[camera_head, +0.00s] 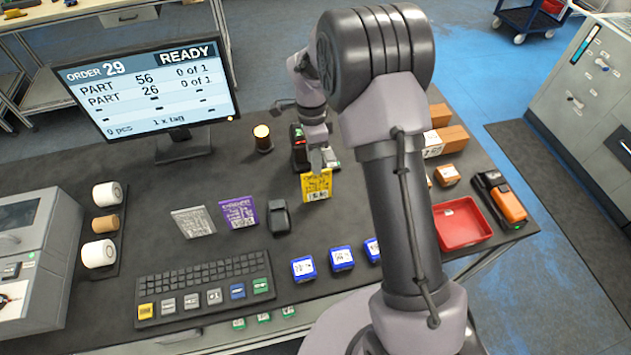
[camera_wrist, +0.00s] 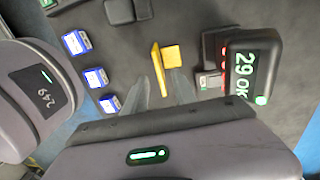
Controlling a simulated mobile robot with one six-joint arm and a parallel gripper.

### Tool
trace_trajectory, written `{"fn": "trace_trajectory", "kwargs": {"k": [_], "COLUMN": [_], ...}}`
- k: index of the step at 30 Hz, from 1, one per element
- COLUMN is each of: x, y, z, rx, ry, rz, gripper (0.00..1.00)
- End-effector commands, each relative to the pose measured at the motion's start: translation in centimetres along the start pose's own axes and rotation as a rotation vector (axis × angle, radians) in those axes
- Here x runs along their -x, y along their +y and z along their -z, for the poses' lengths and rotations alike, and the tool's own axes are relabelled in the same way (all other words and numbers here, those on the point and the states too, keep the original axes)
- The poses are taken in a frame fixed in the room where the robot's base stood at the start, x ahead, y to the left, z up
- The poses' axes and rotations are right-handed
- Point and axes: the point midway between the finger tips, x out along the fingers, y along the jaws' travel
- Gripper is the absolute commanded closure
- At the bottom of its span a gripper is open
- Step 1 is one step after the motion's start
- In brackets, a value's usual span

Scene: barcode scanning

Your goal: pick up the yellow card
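The yellow card (camera_head: 317,187) stands upright near the middle of the dark table and shows black printing and a barcode. In the wrist view the yellow card (camera_wrist: 157,70) is seen nearly edge-on, with a yellow block-like part beside it. My gripper (camera_head: 318,165) points down at the card's upper edge. In the wrist view my gripper (camera_wrist: 159,82) has its two grey fingers apart, one on each side of the card's near end. I see a gap between card and fingers, so they do not appear closed on it.
A purple card (camera_head: 239,212) and a grey card (camera_head: 193,222) stand to the left. A black device (camera_wrist: 250,68) reading "29 OK" is close on the right in the wrist view. Blue boxes (camera_head: 342,258), a keyboard (camera_head: 205,285) and a red tray (camera_head: 463,224) surround the area. The monitor (camera_head: 148,88) reads READY.

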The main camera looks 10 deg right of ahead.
Motion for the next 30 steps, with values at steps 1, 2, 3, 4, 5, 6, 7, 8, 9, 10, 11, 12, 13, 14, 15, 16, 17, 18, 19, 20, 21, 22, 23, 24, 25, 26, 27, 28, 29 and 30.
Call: {"fn": "trace_trajectory", "kwargs": {"k": [1,2,3,4,5,6,7,8,9,10,11,12,13,14,15,16,17,18,19,20,21,22,23,24,25,26,27,28,29,30], "x": [-1.9,-2.8,-3.8,-4.5,-5.1,-5.7,-6.1,-6.3,-6.7,-7.1,-7.7,-8.5,-9.2,-9.8,-10.6,-11.0,-11.4,-11.7,-11.8,-11.9,-11.8,-11.8,-11.8,-11.8,-11.8,-11.8,-11.8,-11.8,-11.8,-11.8], "y": [0.0,0.0,0.0,0.0,0.0,0.0,0.0,0.0,0.0,0.1,0.1,0.1,0.2,0.2,0.3,0.2,0.2,0.2,0.2,0.2,0.2,0.2,0.2,0.2,0.2,0.2,0.2,0.2,0.2,0.2], "z": [0.0,0.0,0.0,0.0,0.0,0.0,0.0,0.0,0.0,0.0,0.0,-0.1,-0.1,-0.1,-0.1,-0.1,-0.1,-0.1,-0.1,-0.1,-0.1,-0.1,-0.1,-0.1,-0.1,-0.1,-0.1,-0.1,-0.1,-0.1], "rx": [0.001,0.001,0.001,0.001,0.001,0.001,0.001,0.002,0.001,0.001,0.001,0.002,0.002,0.002,0.002,0.002,0.002,0.002,0.003,0.003,0.002,0.003,0.003,0.003,0.003,0.003,0.003,0.003,0.003,0.003], "ry": [-0.001,-0.001,0.0,0.0,-0.001,-0.001,-0.001,-0.001,-0.001,-0.001,-0.001,-0.001,-0.001,-0.001,-0.001,-0.002,-0.002,-0.002,-0.002,-0.002,-0.002,-0.002,-0.002,-0.002,-0.002,-0.002,-0.002,-0.002,-0.002,-0.002], "rz": [-0.003,-0.003,-0.002,-0.002,-0.001,-0.001,0.0,0.001,0.0,0.0,-0.001,-0.001,-0.001,-0.001,-0.001,0.0,0.0,0.001,0.002,0.002,0.003,0.003,0.003,0.003,0.003,0.003,0.003,0.003,0.003,0.003], "gripper": [0.67,0.67,0.67,0.67,0.67,0.67,0.67,0.67,0.67,0.67,0.67,0.67,0.67,0.67,0.67,0.67,0.67,0.67,0.67,0.67,0.67,0.67,0.67,0.67,0.67,0.73,0.81,0.87,0.93,1.0]}}
